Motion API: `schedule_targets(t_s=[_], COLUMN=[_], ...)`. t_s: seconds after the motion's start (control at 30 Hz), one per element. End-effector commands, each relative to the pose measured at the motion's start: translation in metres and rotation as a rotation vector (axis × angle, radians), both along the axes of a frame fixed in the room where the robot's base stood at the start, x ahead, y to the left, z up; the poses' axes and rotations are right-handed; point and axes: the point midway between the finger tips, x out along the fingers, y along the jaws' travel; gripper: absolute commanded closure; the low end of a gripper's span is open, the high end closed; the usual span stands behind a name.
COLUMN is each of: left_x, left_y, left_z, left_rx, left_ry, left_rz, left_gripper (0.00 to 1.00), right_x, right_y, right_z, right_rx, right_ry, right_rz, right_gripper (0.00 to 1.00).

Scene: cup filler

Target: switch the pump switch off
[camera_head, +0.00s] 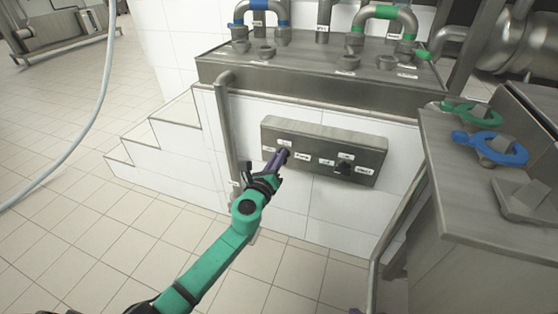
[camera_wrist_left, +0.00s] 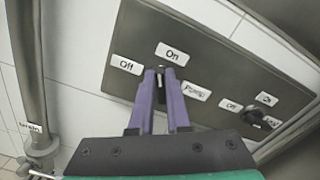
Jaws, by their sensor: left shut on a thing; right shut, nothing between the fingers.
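The pump switch (camera_wrist_left: 161,76) is a small dark knob on a grey metal panel (camera_wrist_left: 120,84). Labels "Off", "On" and "Pump" stand around it. My left gripper (camera_head: 281,156) is at the switch, and its purple fingers (camera_wrist_left: 160,96) are shut on the knob from both sides. The visible part of the knob points up toward "On"; the rest is hidden between the fingers. Of my right gripper, only a small purple tip (camera_head: 355,311) shows at the bottom edge of the head view, away from the panel.
A second black knob (camera_head: 343,168) sits to the right on the same panel. A vertical pipe (camera_head: 228,130) stands left of the panel. A metal bench (camera_head: 455,190) with green (camera_head: 470,112) and blue (camera_head: 490,147) ring-shaped parts is at the right.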

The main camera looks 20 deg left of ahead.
Motion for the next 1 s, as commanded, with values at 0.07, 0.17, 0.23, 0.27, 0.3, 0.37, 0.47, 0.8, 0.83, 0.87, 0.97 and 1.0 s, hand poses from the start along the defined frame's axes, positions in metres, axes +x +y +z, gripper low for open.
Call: schedule_targets(t_s=[0.07, 0.17, 0.23, 0.27, 0.3, 0.37, 0.47, 0.8, 0.83, 0.87, 0.97, 1.0], left_x=[0.000, 0.000, 0.000, 0.000, 0.000, 0.000, 0.000, 0.000, 0.000, 0.000, 0.000, 0.000], left_y=[0.000, 0.001, 0.002, 0.002, 0.003, 0.003, 0.004, 0.005, 0.005, 0.005, 0.006, 0.006], left_z=[-0.004, -0.004, -0.005, -0.005, -0.005, -0.005, -0.006, -0.009, -0.010, -0.010, -0.011, -0.011], left_rx=[-0.071, -0.168, -0.233, -0.263, -0.300, -0.358, -0.453, -0.767, -0.793, -0.816, -0.889, -0.916], left_ry=[0.005, 0.012, 0.016, 0.018, 0.020, 0.024, 0.031, 0.052, 0.054, 0.055, 0.059, 0.061], left_rz=[0.000, 0.000, 0.000, 0.000, 0.001, 0.001, 0.000, 0.000, 0.001, 0.001, 0.001, 0.002], left_gripper=[1.00, 1.00, 1.00, 1.00, 1.00, 1.00, 1.00, 1.00, 1.00, 1.00, 1.00, 1.00], right_x=[0.001, 0.004, 0.005, 0.006, 0.006, 0.007, 0.008, 0.008, 0.007, 0.007, 0.007, 0.007], right_y=[0.007, 0.015, 0.021, 0.023, 0.026, 0.029, 0.035, 0.048, 0.049, 0.049, 0.051, 0.052], right_z=[-0.007, -0.011, -0.013, -0.014, -0.015, -0.017, -0.019, -0.022, -0.023, -0.023, -0.023, -0.023], right_rx=[0.025, 0.058, 0.079, 0.088, 0.100, 0.118, 0.145, 0.216, 0.221, 0.225, 0.236, 0.240], right_ry=[-0.030, -0.073, -0.101, -0.113, -0.128, -0.149, -0.182, -0.271, -0.274, -0.280, -0.292, -0.298], right_rz=[0.001, -0.001, -0.003, -0.004, -0.005, -0.008, -0.013, -0.031, -0.032, -0.033, -0.036, -0.038], right_gripper=[1.00, 1.00, 1.00, 1.00, 1.00, 1.00, 1.00, 1.00, 1.00, 1.00, 1.00, 1.00])
